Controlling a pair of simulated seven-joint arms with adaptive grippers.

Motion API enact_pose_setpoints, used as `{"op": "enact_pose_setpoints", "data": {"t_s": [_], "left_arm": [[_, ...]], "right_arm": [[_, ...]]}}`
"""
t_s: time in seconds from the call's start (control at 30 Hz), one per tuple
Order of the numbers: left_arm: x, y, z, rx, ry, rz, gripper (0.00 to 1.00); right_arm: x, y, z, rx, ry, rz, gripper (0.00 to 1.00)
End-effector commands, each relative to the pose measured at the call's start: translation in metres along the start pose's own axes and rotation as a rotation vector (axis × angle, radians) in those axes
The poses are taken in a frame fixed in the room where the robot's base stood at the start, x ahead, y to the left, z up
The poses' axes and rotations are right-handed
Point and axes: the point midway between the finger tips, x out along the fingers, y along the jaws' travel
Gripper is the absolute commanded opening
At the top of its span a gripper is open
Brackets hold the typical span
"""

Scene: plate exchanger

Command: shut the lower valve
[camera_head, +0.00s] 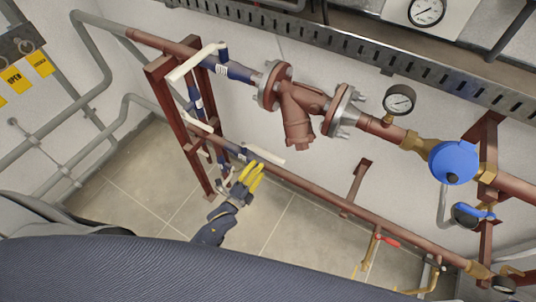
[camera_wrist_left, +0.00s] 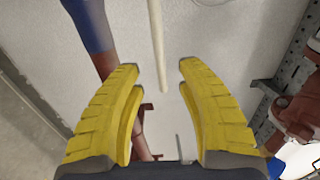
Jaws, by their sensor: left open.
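The lower valve (camera_head: 232,149) is a blue body on the lower red-brown pipe, with a long white lever (camera_head: 266,156). The lever runs roughly along the pipe. My left gripper (camera_head: 256,168) has yellow fingers and is open just below the lever in the head view. In the left wrist view, the lever (camera_wrist_left: 156,40) points down between the open fingertips (camera_wrist_left: 160,68), with a gap on both sides. The valve's blue part (camera_wrist_left: 88,24) is at the upper left there. My right gripper is not in view.
An upper blue valve (camera_head: 232,72) with a white lever (camera_head: 198,62) sits on the upper pipe. A red-brown frame (camera_head: 172,120) stands left of the valves. A strainer (camera_head: 300,110), pressure gauge (camera_head: 399,99) and blue meter (camera_head: 454,162) lie to the right. The tiled floor (camera_head: 285,228) below is clear.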

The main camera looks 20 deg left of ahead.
Motion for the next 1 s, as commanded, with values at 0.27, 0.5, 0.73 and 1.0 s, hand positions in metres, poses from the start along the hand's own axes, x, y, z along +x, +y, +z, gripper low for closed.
{"op": "enact_pose_setpoints", "data": {"t_s": [0.27, 0.5, 0.73, 1.0], "left_arm": [[0.047, 0.0, 0.0, 0.0, 0.0, 0.0, 0.37], [0.071, 0.001, 0.0, 0.0, 0.0, 0.001, 0.37], [0.08, 0.001, 0.0, -0.001, -0.001, 0.002, 0.37], [0.081, 0.001, 0.0, 0.0, -0.001, 0.002, 0.37]], "right_arm": [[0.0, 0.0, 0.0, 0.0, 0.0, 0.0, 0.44], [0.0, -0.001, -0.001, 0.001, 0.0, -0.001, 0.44], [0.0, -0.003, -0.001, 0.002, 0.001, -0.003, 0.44], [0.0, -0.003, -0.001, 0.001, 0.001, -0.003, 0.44]]}}
